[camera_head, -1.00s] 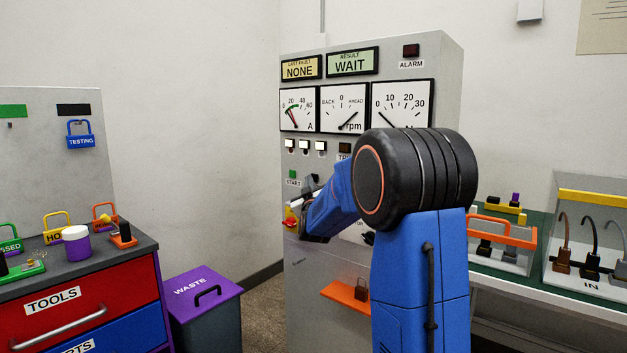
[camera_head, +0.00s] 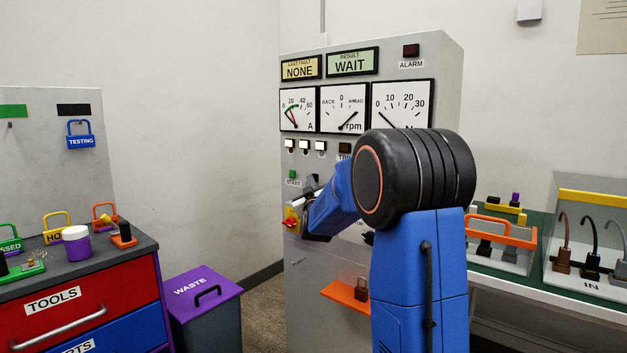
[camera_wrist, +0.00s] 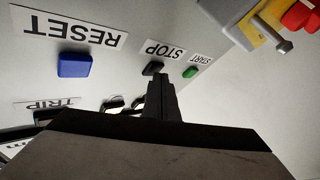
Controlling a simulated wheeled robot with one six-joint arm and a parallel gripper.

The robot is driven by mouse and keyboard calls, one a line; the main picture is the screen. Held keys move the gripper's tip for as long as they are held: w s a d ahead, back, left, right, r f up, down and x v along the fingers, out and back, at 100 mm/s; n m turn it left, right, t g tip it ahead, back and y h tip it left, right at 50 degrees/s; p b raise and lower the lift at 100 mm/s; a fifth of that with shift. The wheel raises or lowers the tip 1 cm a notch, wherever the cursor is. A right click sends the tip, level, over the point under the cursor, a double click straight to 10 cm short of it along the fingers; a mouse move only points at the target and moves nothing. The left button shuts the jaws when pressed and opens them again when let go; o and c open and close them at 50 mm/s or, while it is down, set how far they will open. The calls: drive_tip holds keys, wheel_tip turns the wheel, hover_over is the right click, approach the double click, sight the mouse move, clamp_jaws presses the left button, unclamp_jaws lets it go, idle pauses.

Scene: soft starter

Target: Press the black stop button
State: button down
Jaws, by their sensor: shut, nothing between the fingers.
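The black stop button (camera_wrist: 152,68) shows in the wrist view, below its STOP label (camera_wrist: 163,50) and between the blue reset button and the green start button. My gripper (camera_wrist: 160,82) is shut and empty; its fingertips are right at the stop button and cover part of it. I cannot tell whether they touch it. In the head view my arm hides the stop button and most of my gripper, which is at the front of the grey cabinet (camera_head: 310,280).
The green start button (camera_wrist: 190,71) is close beside my fingertips. The blue reset button (camera_wrist: 75,65) is farther to the left. A red and yellow switch (camera_head: 291,220) juts from the cabinet near my gripper. An orange shelf (camera_head: 341,296) sticks out lower down.

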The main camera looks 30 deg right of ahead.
drive_tip(key=shift+s+a, duration=0.3)
drive_tip(key=shift+a, duration=0.5)
drive_tip(key=shift+s+a, duration=0.3)
drive_tip(key=shift+a, duration=0.45)
drive_tip(key=shift+s+a, duration=0.25)
drive_tip(key=shift+a, duration=0.55)
drive_tip(key=shift+s+a, duration=0.3)
drive_tip(key=shift+a, duration=0.45)
drive_tip(key=shift+a, duration=0.15)
drive_tip(key=s+a+f+n+g+y, duration=0.1)
drive_tip(key=s+a+f+g+y, duration=0.25)
drive_tip(key=s+a, duration=0.5)
drive_tip(key=s+a+f+g+y, duration=0.2)
drive_tip(key=s+a+f+y, duration=0.4)
drive_tip(key=s, duration=0.4)
drive_tip(key=s+a+f+g, duration=0.2)
drive_tip(key=s+f+g, duration=0.1)
drive_tip(key=s, duration=0.7)
drive_tip(key=s+a+f+g, duration=0.2)
drive_tip(key=s+f, duration=0.4)
drive_tip(key=s, duration=0.5)
drive_tip(key=s+a+f+m+g, duration=0.1)
drive_tip(key=s+f, duration=0.4)
drive_tip(key=s, duration=0.6)
drive_tip(key=a+g, duration=0.1)
drive_tip(key=g, duration=0.1)
drive_tip(key=shift+f+g, duration=0.15)
drive_tip(key=shift+g, duration=0.2)
